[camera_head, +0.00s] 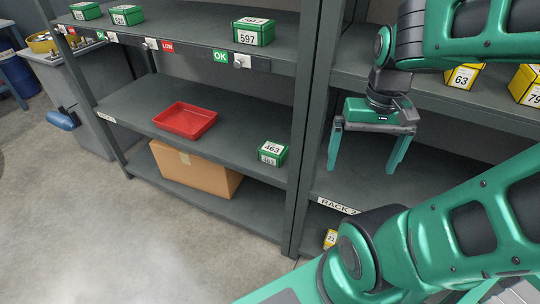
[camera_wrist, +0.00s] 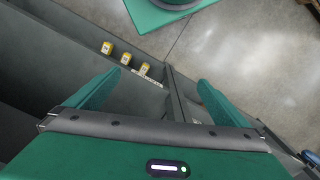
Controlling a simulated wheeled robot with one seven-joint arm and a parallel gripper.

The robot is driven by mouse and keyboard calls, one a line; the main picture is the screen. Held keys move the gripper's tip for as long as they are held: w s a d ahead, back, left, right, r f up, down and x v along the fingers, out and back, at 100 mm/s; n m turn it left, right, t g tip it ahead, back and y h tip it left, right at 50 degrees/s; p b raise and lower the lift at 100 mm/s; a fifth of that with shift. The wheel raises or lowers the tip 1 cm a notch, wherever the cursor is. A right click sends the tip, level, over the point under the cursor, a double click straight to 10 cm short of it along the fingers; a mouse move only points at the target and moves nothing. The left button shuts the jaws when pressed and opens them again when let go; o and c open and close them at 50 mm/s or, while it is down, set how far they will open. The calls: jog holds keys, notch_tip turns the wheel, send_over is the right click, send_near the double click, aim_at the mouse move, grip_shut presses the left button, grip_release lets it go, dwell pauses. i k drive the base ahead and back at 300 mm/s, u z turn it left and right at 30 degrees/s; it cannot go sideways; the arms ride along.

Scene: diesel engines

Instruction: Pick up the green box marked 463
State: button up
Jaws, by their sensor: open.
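The green box marked 463 (camera_head: 270,154) sits upright on the middle shelf of the left rack, near its right front end, with white labels showing 463. My gripper (camera_head: 362,170) hangs in front of the right rack, to the right of the box and apart from it. Its two fingers point down and are spread open with nothing between them. In the wrist view my gripper (camera_wrist: 148,92) is also open and empty, and the 463 box does not show there.
A red tray (camera_head: 186,120) lies left of the box on the same shelf. A cardboard box (camera_head: 195,172) is below. A green box marked 597 (camera_head: 253,32) stands above. An upright post (camera_head: 315,120) separates the racks. Yellow boxes (camera_wrist: 125,58) are on the right rack. Floor in front is clear.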

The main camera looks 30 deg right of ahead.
aim_at(275, 154)
jog(key=u, duration=1.5)
jog(key=i, duration=0.35)
jog(key=z, duration=1.55)
